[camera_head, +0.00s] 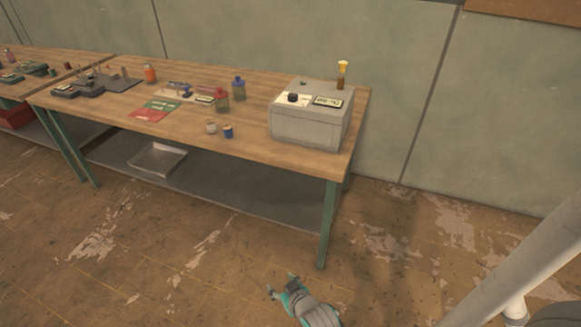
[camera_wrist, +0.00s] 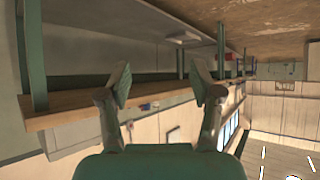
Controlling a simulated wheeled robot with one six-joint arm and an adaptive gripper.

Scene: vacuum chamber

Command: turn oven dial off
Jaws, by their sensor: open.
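The oven is a grey box (camera_head: 308,125) near the right end of the wooden workbench in the head view. Its black dial (camera_head: 293,97) is on the top panel, left of a small display (camera_head: 327,101). I cannot read the dial's setting. My gripper (camera_head: 281,283) is open and empty, low in front of the bench and well apart from the oven. In the wrist view my gripper (camera_wrist: 160,85) shows two spread fingers with nothing between them. The dial cannot be made out in the wrist view.
The workbench (camera_head: 255,155) also holds small bottles (camera_head: 238,88), two small jars (camera_head: 228,131), a red and green card (camera_head: 157,110) and dark equipment (camera_head: 95,82). A yellow-topped item (camera_head: 342,70) stands behind the oven. A metal tray (camera_head: 157,160) is on the lower shelf. Floor in front is clear.

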